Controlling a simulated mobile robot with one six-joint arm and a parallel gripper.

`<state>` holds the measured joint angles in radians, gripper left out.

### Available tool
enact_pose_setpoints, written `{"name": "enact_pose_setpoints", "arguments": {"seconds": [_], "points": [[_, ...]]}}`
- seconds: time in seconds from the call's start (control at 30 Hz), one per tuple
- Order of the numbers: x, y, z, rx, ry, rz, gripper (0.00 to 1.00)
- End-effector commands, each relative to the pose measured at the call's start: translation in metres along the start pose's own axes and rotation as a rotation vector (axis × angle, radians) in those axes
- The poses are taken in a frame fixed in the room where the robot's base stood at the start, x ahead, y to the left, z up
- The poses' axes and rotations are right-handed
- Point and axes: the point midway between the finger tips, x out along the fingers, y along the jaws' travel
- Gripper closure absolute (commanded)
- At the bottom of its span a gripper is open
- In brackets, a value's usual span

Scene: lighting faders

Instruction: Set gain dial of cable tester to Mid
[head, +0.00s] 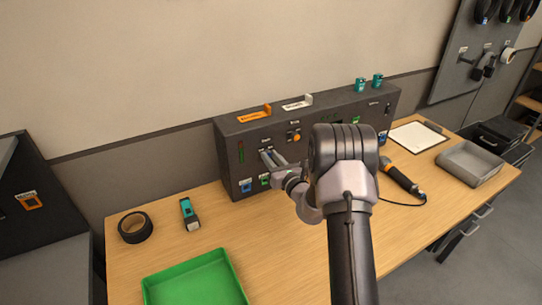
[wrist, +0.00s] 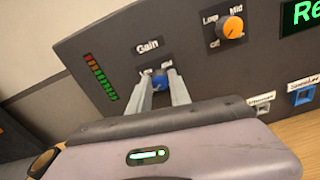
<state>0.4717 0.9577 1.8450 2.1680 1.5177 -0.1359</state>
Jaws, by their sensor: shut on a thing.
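The cable tester (head: 229,151) is a dark box at the back of the table, with its front panel filling much of the wrist view (wrist: 112,57). Its gain dial (wrist: 160,78) is a small blue knob under the "Gain" label. My gripper (wrist: 161,88) is shut on this dial, one finger on each side. In the head view my gripper (head: 268,160) reaches the left part of the panel and hides the dial. The fingers cover most of the dial's scale, so I cannot tell which mark it points at.
An orange knob (wrist: 232,28) with Low, Mid and Off marks sits right of the gain dial. A level bar (wrist: 101,78) is to its left. A green tray (head: 195,279), tape roll (head: 135,227) and teal tool (head: 189,213) lie on the table's left part.

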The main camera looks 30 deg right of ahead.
Motion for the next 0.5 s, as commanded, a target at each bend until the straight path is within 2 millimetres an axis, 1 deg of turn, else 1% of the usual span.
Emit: {"name": "enact_pose_setpoints", "arguments": {"seconds": [0.17,0.5], "points": [[-0.0003,0.0001,0.0027,0.147,0.003,0.0,1.0],[-0.0004,-0.0009,0.002,0.472,0.003,-0.001,1.0]]}}
